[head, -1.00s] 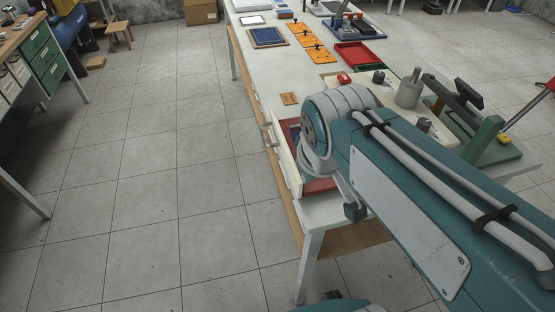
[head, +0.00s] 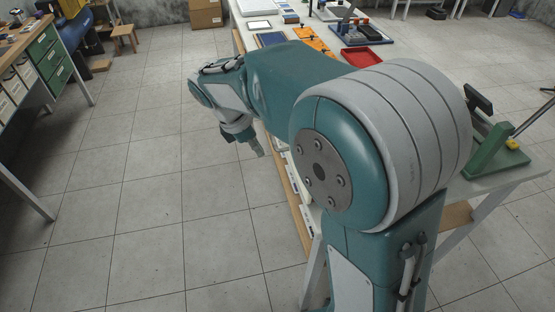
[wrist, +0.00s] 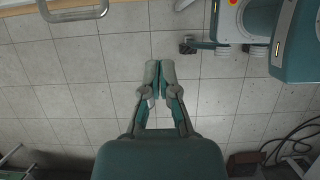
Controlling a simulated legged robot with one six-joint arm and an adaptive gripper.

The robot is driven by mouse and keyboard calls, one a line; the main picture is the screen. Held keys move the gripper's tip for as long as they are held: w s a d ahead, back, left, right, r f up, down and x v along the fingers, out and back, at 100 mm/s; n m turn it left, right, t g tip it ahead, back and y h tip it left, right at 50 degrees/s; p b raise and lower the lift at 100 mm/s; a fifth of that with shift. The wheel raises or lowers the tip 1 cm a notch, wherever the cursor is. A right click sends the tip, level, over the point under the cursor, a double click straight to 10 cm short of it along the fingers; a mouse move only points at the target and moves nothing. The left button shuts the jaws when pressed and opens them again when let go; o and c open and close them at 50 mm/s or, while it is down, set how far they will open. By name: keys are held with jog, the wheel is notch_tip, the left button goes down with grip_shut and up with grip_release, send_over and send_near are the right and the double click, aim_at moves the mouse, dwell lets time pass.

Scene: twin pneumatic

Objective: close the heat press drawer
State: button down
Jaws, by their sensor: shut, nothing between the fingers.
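My gripper (head: 249,149) hangs out over the floor, left of the workbench's long front edge, at the end of my folded arm. In the wrist view its two fingers (wrist: 159,72) are together and empty, with bare floor tiles beyond the tips. A grey bar handle (wrist: 76,14) shows at the top left of the wrist view, apart from the fingers, on a pale front beside a wooden strip. In the head view a pale drawer front (head: 297,190) shows in part along the bench edge. My arm hides the rest, so I cannot tell how far the drawer stands out.
The white workbench carries a red tray (head: 362,58), orange plates (head: 318,44) and a green press base (head: 497,155). A bench with green drawers (head: 50,62) and a wooden stool (head: 125,38) stand at the left. The tiled floor between the benches is clear.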

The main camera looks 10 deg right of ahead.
jog(key=d+f, duration=0.7)
jog(key=f, duration=0.1)
jog(key=shift+d+f, duration=0.3)
jog(key=shift+f, duration=0.1)
jog(key=shift+d, duration=0.1)
jog(key=d, duration=1.3)
jog(key=shift+a, duration=0.2)
